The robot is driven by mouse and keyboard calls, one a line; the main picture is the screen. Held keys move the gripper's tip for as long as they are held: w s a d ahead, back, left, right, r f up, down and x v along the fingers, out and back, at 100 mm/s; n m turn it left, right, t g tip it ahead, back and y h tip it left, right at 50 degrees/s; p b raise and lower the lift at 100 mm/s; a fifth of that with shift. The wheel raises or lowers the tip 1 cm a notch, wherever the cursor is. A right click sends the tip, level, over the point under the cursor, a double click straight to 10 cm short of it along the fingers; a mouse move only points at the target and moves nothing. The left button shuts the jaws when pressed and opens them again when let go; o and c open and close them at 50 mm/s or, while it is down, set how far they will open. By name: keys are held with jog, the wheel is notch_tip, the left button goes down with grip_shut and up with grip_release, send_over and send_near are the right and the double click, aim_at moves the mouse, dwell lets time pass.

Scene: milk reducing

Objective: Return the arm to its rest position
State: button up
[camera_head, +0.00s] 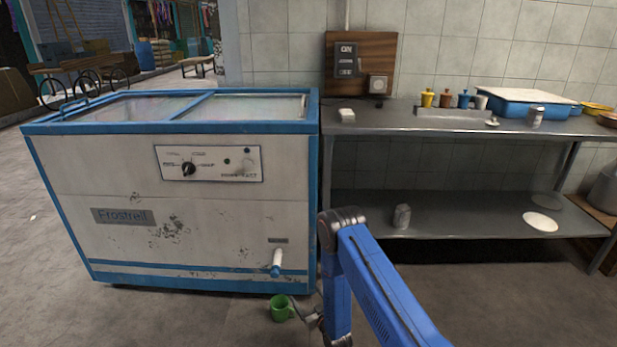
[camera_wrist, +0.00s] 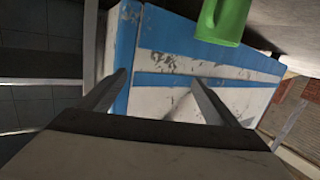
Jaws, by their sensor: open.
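My arm is blue and reaches down at the lower middle of the head view, in front of the freezer and steel table. My gripper (camera_head: 312,316) is low near the floor, partly hidden by my arm in that view. In the wrist view my gripper (camera_wrist: 158,82) has its two fingers spread, with nothing between them. A green mug (camera_head: 281,308) is just left of my gripper, below the freezer's tap. The mug (camera_wrist: 224,20) also shows at the top of the wrist view, beyond the fingers and outside them.
The white and blue freezer (camera_head: 120,232) stands at left, with a tap (camera_head: 277,262) low on its front. The steel table (camera_head: 385,124) with a lower shelf (camera_head: 465,215) stands at right, holding a blue tray (camera_head: 525,103) and small jars. Bare floor (camera_head: 150,320) lies in front.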

jog(key=w+d+r+g+h, duration=0.1)
jog(key=w+d+r, duration=0.1)
jog(key=r, duration=0.6)
jog(key=w+d+r+m+h, duration=0.1)
jog(key=w+d+r, duration=0.15)
jog(key=r, duration=0.55)
jog(key=w+d+r+g+h, duration=0.1)
jog(key=w+d+r, duration=0.1)
jog(key=r, duration=0.6)
jog(key=s+d+r+m+g+h, duration=0.1)
jog(key=s+d+r, duration=0.35)
jog(key=r, duration=0.45)
jog(key=s+d+r+m+g+h, duration=0.1)
jog(key=s+d+r, duration=0.3)
jog(key=r, duration=0.5)
jog(key=s+d+r+m+g+h, duration=0.1)
jog(key=s+d+r, duration=0.35)
jog(key=s, duration=0.65)
jog(key=s+d+r+m+g+h, duration=0.15)
jog(key=s+d+r, duration=0.35)
jog(key=s, duration=0.5)
jog(key=s+d+r+g, duration=0.2)
jog(key=s+d+r, duration=0.3)
jog(key=s, duration=0.6)
jog(key=s+g, duration=0.1)
jog(key=s, duration=1.4)
jog(key=shift+s+d+r+m, duration=0.15)
jog(key=shift+s+r+m, duration=0.15)
jog(key=shift+s+m, duration=0.1)
jog(key=shift+g, duration=0.25)
